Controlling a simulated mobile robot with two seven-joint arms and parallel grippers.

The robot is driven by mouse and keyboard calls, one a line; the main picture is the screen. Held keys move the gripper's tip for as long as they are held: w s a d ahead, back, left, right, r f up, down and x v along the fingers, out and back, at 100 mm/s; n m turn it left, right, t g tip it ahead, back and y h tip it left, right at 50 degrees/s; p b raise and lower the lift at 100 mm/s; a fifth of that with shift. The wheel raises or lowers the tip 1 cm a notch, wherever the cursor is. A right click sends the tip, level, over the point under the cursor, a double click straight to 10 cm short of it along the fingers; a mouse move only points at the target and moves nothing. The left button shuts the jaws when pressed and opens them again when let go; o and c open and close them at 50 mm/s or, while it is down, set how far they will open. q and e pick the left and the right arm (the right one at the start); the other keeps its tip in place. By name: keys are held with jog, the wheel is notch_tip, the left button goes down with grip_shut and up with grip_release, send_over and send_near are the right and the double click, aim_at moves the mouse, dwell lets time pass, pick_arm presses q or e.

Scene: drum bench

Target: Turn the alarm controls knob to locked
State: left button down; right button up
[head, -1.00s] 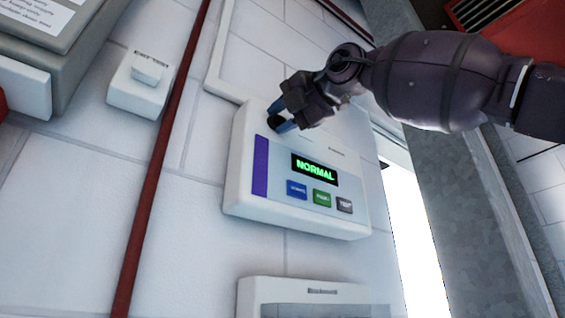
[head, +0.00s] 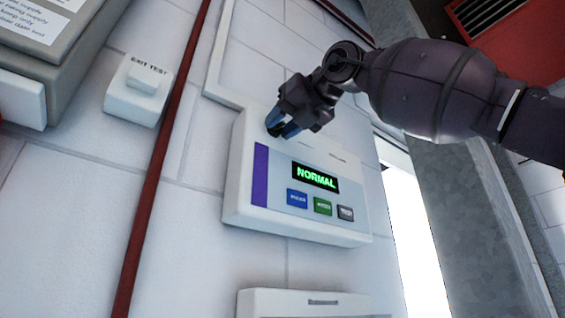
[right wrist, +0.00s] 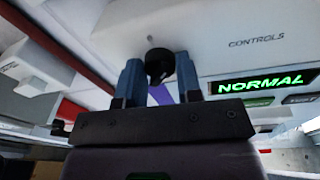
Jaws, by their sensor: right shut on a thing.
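The alarm panel (head: 300,215) is a white wall box with a purple strip, a green NORMAL display (head: 316,177) and a row of small buttons. Its black knob (right wrist: 158,62) shows between my right fingers in the right wrist view, near the CONTROLS label. My right gripper (head: 281,127) is at the panel's upper left in the head view, shut on the knob; its fingers also show in the right wrist view (right wrist: 158,78). In the head view the fingers mostly hide the knob, and I cannot read its setting. My left gripper is not in view.
A white exit test box (head: 138,92) is on the wall to the left, beside a dark red vertical pipe (head: 160,165). A grey cabinet (head: 70,50) is at the upper left. Another white box (head: 300,303) sits below the panel. A grey column (head: 450,220) stands at the right.

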jog(key=n+h+p, duration=0.1)
jog(key=n, duration=0.4)
jog(key=shift+a+p, duration=0.1)
jog(key=shift+p, duration=0.2)
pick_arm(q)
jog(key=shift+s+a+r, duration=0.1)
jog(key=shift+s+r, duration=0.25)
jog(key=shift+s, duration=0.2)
pick_arm(e)
jog(key=shift+n, duration=0.9)
jog(key=shift+t, duration=0.3)
jog(key=o, duration=0.6)
jog(key=shift+o, duration=0.2)
jog(key=shift+s, duration=0.1)
jog(key=shift+s+d, duration=0.3)
jog(key=shift+s, duration=0.1)
pick_arm(q)
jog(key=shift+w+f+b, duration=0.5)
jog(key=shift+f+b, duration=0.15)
jog(key=shift+b, duration=0.6)
pick_arm(e)
jog(key=v, duration=0.9)
jog(key=shift+s+d, duration=0.2)
jog(key=shift+s, duration=0.15)
